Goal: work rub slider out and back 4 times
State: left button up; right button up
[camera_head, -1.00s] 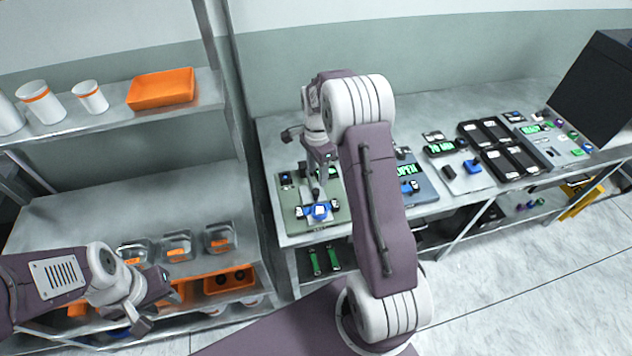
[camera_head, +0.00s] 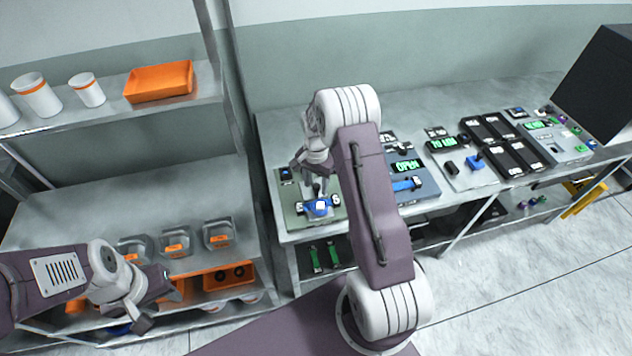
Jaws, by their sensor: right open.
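A blue slider block (camera_head: 320,208) sits near the front of a grey-green rub unit (camera_head: 291,221) on the bench, which I take to be the rub slider's unit. Dark pieces with white marks lie on either side of the block. My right gripper (camera_head: 319,190) points down just above and behind the block, with its jaws open. Whether its fingertips touch the block is too small to tell. My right forearm covers the unit's right edge. My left gripper (camera_head: 155,302) hangs in front of the shelf at lower left, away from the bench. Its finger gap is unclear.
A blue-grey unit with an OPEN display (camera_head: 406,166) stands to the right. Further right are a timer unit (camera_head: 442,144), black trays (camera_head: 512,158) and a dark monitor (camera_head: 597,82). Left shelves hold an orange tray (camera_head: 160,82), white cups and clear bins. The bench's back is clear.

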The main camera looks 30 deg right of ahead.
grip_shut()
dwell(1.5)
